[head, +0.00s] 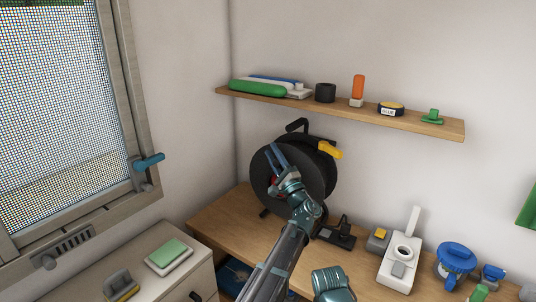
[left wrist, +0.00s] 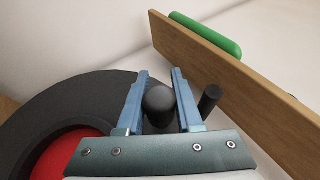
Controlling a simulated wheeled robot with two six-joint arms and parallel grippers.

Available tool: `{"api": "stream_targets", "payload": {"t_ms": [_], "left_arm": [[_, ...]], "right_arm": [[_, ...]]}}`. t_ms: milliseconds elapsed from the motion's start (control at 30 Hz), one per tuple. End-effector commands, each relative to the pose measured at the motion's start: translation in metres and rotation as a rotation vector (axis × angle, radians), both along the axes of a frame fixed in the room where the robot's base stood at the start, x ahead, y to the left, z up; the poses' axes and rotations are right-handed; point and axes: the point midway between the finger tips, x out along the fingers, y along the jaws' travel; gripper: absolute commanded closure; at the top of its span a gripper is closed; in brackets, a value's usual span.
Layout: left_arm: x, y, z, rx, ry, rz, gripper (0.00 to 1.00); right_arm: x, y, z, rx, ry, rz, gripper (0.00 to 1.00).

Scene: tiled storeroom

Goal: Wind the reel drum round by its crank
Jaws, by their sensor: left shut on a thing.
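The reel drum (head: 312,180) is a large black disc on a stand, upright on the wooden bench against the wall. Its red hub shows in the left wrist view (left wrist: 68,158). My left gripper (head: 276,152) is in front of the drum's face. In the left wrist view its blue fingers (left wrist: 159,82) are shut on a dark rounded crank knob (left wrist: 159,103). The rest of the crank is hidden behind the gripper. My right gripper is not in view.
A wooden shelf (head: 440,125) with several small items runs above the reel. The bench (head: 215,224) holds a black device (head: 338,234), a white device (head: 400,264) and blue items (head: 456,256) right of the reel. A window with a blue handle (head: 149,161) is at left.

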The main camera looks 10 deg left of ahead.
Motion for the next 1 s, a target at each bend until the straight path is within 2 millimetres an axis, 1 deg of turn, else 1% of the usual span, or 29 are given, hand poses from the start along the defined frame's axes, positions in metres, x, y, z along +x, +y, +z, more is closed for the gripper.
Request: {"api": "stream_targets", "payload": {"t_ms": [33, 233, 733, 767, 800, 900, 1000], "left_arm": [[-0.0023, -0.0037, 0.0019, 0.002, -0.003, -0.002, 1.00], [-0.0042, -0.0092, 0.0024, 0.003, -0.002, -0.003, 1.00], [-0.0039, -0.0125, 0.0019, 0.002, -0.001, -0.008, 1.00], [-0.0038, -0.0124, 0.0019, 0.002, -0.001, -0.008, 0.59], [-0.0039, -0.0123, 0.0018, 0.002, -0.001, -0.008, 0.52], [-0.0037, -0.0116, 0.0017, 0.002, 0.000, -0.007, 0.38], [-0.0036, -0.0107, 0.0016, 0.002, 0.000, -0.004, 0.38]], "right_arm": [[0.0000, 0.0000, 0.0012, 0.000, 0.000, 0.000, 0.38], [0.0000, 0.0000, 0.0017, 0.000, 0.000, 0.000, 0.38], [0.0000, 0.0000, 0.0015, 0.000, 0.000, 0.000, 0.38], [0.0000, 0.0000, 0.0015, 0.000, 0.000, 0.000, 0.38], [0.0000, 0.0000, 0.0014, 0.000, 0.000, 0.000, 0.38], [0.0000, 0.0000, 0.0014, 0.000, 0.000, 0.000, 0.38], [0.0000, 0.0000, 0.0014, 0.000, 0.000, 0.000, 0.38]]}}
